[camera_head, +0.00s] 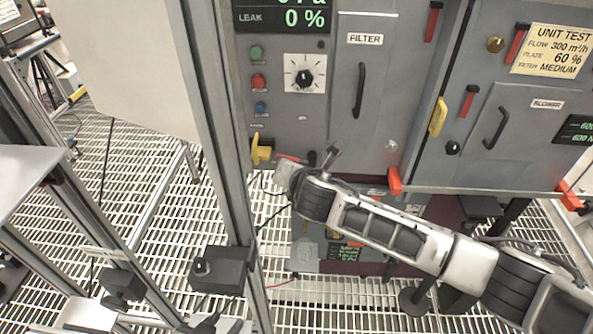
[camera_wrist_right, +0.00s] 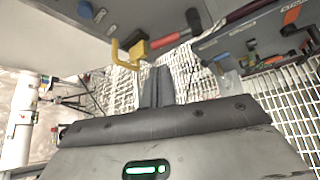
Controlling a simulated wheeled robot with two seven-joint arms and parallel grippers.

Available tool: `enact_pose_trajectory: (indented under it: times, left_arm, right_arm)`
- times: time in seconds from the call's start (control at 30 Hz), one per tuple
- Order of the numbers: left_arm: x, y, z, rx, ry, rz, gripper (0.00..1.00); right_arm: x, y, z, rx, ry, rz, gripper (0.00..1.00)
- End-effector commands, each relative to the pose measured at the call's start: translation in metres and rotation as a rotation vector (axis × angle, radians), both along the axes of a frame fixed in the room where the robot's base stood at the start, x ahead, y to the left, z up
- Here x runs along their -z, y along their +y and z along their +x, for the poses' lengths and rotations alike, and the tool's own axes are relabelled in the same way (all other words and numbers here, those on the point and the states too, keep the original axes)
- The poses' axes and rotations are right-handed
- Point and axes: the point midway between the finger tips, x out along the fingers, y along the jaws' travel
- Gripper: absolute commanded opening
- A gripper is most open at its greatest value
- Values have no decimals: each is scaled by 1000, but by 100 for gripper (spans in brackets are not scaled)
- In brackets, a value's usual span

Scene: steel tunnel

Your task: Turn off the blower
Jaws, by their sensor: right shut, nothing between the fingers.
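The grey cabinet panel (camera_head: 330,110) carries a dial knob (camera_head: 305,77) on a white plate. Left of the knob are a green button (camera_head: 256,53), a red button (camera_head: 258,82) and a blue button (camera_head: 260,107). Lower down is a yellow handle (camera_head: 262,150) beside a red lever (camera_head: 288,158). In the right wrist view, my right gripper (camera_wrist_right: 157,76) is shut and empty, close to the yellow handle (camera_wrist_right: 128,52) and the red lever (camera_wrist_right: 165,41); contact is unclear. In the head view my right wrist largely hides this gripper. I cannot make out my left gripper clearly.
A metal post (camera_head: 218,140) stands left of the panel. A filter door (camera_head: 363,100) and another door (camera_head: 520,125) are to the right, with red latches (camera_head: 394,181) below. A black box (camera_head: 222,268) sits low near the post. The floor is open grating (camera_head: 170,230).

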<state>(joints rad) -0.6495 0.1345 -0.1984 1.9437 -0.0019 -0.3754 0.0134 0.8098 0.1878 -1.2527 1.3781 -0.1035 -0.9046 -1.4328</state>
Motion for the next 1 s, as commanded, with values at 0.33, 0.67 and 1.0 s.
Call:
enact_pose_trajectory:
  times: [0.33, 0.67, 1.0]
  left_arm:
    - [0, 0, 0, 0, 0, 0, 36]
    - [0, 0, 0, 1, 0, -1, 36]
    - [0, 0, 0, 1, -1, -1, 36]
  right_arm:
    - [-14, -3, -22, 1, 0, -1, 0]
    - [-14, -3, -22, 1, 0, -1, 0]
    - [13, 8, -54, 69, 140, 251, 0]
